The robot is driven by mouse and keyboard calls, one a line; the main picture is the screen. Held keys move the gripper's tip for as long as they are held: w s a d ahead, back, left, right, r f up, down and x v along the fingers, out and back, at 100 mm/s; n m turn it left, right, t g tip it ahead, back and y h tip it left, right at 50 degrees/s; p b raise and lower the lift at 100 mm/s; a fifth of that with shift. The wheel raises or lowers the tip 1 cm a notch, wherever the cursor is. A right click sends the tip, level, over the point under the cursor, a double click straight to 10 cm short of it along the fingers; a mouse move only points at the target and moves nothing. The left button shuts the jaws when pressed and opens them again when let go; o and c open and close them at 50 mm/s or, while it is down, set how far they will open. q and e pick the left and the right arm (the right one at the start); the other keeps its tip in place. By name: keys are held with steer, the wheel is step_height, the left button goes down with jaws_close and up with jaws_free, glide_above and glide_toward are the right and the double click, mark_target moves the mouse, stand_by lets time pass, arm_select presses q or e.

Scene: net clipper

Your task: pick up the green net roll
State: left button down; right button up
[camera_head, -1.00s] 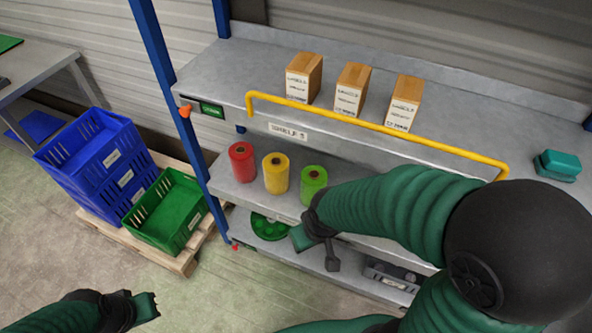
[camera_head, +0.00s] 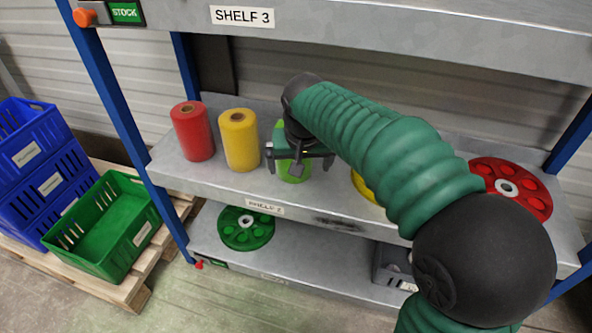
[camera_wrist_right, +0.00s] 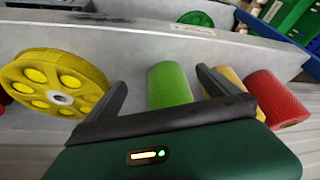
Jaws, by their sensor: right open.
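The green net roll (camera_head: 293,172) stands on the middle shelf in the head view, mostly hidden behind my right gripper (camera_head: 299,164). In the right wrist view the green net roll (camera_wrist_right: 169,84) shows between the two spread fingers of my right gripper (camera_wrist_right: 160,80), nearer the right one. The right gripper is open and holds nothing. I cannot tell whether a finger touches the roll. My left gripper is in neither current view.
A yellow roll (camera_head: 239,140) and a red roll (camera_head: 193,131) stand left of the green one. A yellow wheel (camera_wrist_right: 53,82) and a red wheel (camera_head: 511,188) are on the same shelf. Shelf 3 (camera_head: 380,22) overhangs. A green crate (camera_head: 105,222) sits lower left.

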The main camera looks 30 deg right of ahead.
steer(key=w+d+b, duration=0.3)
steer(key=w+d, duration=0.2)
steer(key=w, duration=0.5)
steer(key=shift+w+f, duration=0.25)
steer(key=shift+f, duration=0.2)
steer(key=c, duration=1.6)
